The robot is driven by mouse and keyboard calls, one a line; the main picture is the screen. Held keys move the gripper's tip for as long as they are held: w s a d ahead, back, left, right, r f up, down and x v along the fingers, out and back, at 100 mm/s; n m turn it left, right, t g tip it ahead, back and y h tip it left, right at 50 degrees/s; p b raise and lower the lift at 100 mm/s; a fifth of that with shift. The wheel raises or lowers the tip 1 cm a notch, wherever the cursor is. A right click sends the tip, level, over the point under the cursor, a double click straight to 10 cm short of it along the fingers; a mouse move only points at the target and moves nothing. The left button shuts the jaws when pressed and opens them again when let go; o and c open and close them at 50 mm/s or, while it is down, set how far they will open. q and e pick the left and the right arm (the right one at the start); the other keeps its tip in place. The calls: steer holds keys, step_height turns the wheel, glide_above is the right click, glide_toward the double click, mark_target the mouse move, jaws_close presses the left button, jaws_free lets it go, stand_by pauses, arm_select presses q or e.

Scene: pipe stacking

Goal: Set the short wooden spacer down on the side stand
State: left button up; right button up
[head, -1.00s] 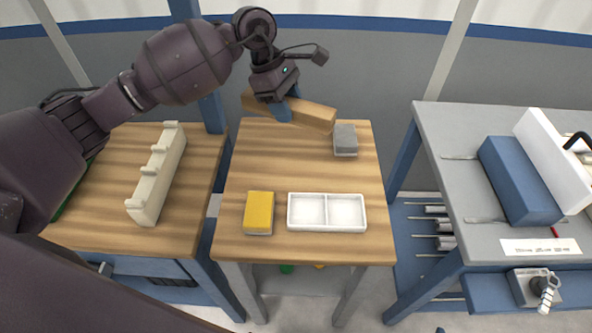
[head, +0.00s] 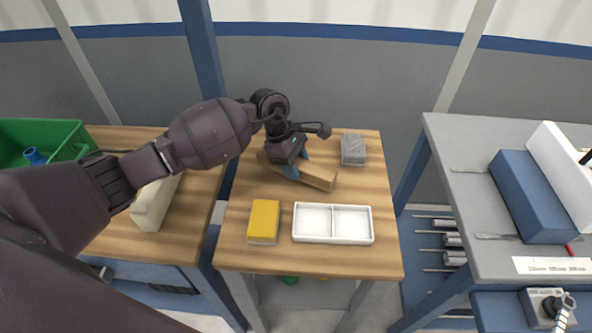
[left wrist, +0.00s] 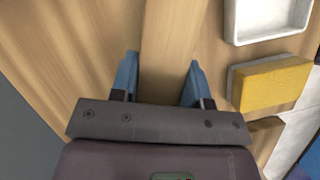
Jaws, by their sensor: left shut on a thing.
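The short wooden spacer (head: 319,178) is a light brown block between the blue fingers of my left gripper (head: 293,171). It lies level, low over the back half of the wood-topped side stand (head: 368,258). I cannot tell whether its underside touches the top. In the left wrist view, the spacer (left wrist: 172,45) runs away from me between the two fingers (left wrist: 161,84), over similar wood grain. My left gripper is shut on it, and the gripper hides the spacer's middle part. My right gripper is not in view.
On the stand are a grey block (head: 353,150), a yellow-topped sponge (head: 264,221) and a white two-part tray (head: 333,223). A cream rack (head: 154,204) stands on the left table, with a green bin (head: 70,131) behind. A grey bench (head: 460,205) is at right.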

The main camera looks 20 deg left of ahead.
arm_select(q)
steer(key=shift+f, duration=1.2)
steer(key=shift+f, duration=0.1)
steer(key=o, duration=1)
steer(key=v, duration=1.2)
steer(key=shift+w+p, duration=0.1)
steer(key=shift+p, duration=0.25)
